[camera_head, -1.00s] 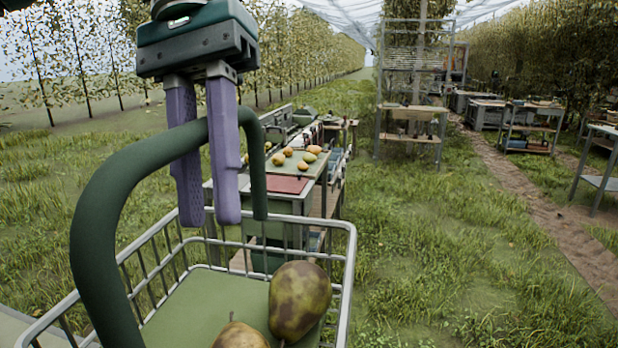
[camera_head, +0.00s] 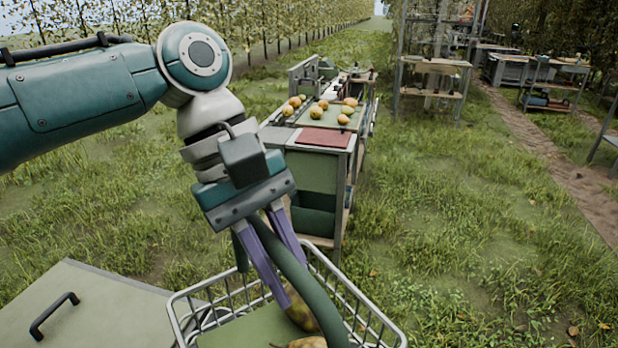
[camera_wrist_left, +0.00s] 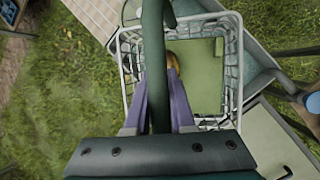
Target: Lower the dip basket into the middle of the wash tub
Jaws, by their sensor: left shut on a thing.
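The dip basket (camera_head: 258,328) is a pale wire basket with a green floor and a thick dark green arched handle (camera_head: 312,293). It hangs at the bottom of the head view, its lower part cut off. My left gripper (camera_head: 292,285) points down with its purple fingers shut on the handle. Pears (camera_head: 302,316) lie in the basket, partly behind the handle. The wrist view shows the basket (camera_wrist_left: 205,88) from above, with a pear (camera_wrist_left: 172,62) beside the handle. I cannot make out the wash tub for certain. My right gripper is not in view.
A work bench (camera_head: 318,168) with several pears and a red board (camera_head: 323,138) stands beyond the basket. A grey-green flat top with a black handle (camera_head: 54,316) is at lower left. Shelving (camera_head: 432,75) stands farther back. Open grass lies to the right.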

